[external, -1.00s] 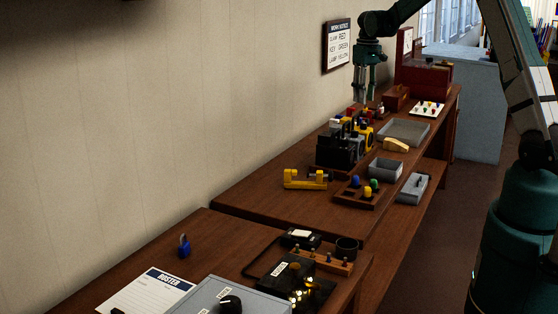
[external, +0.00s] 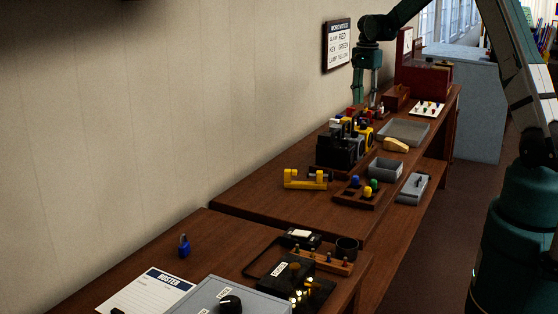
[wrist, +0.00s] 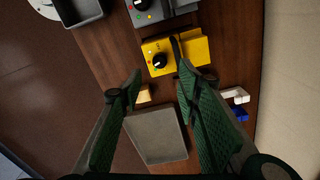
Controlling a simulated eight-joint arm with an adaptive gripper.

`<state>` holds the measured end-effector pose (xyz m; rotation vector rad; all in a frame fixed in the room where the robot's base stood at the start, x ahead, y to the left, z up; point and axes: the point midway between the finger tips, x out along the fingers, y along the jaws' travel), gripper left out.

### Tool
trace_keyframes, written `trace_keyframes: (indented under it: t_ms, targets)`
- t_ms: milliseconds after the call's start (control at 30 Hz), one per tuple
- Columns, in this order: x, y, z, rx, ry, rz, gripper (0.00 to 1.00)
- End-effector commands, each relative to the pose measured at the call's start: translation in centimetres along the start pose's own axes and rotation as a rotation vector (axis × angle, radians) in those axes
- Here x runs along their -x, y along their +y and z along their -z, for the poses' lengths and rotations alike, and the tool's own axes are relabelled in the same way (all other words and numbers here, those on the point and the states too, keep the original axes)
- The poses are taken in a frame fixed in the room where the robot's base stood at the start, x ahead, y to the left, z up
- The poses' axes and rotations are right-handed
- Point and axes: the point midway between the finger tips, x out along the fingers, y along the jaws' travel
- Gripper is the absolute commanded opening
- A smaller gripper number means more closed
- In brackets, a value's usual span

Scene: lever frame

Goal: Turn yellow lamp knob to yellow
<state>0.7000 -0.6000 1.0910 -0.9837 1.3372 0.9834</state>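A yellow box (wrist: 185,52) in the wrist view carries a round black knob (wrist: 160,61), with small coloured dots at its left. The knob's pointer is too small to read. In the external view the yellow box (external: 367,136) sits on the far bench, partly hidden by black equipment. My gripper (wrist: 159,74) points down above the bench, its two green fingers spread apart and empty. The knob appears between and just beyond the fingertips in the wrist view. In the external view my gripper (external: 366,98) hangs behind the yellow box, near the wall.
A grey box (wrist: 160,8) with another black knob stands beside the yellow one. A shallow grey tray (wrist: 158,136) lies below the fingers in the wrist view. A wall notice (external: 338,46) reads clamp red, key green, lamp yellow. The wall is close to my gripper.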

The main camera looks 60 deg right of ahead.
Motion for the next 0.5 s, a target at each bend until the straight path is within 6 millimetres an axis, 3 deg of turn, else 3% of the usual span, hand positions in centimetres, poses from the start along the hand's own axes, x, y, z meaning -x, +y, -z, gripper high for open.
trace_keyframes:
  t_ms: [500]
  targets:
    - [-0.79,0.01,0.0,-0.745,0.0,0.0,0.33]
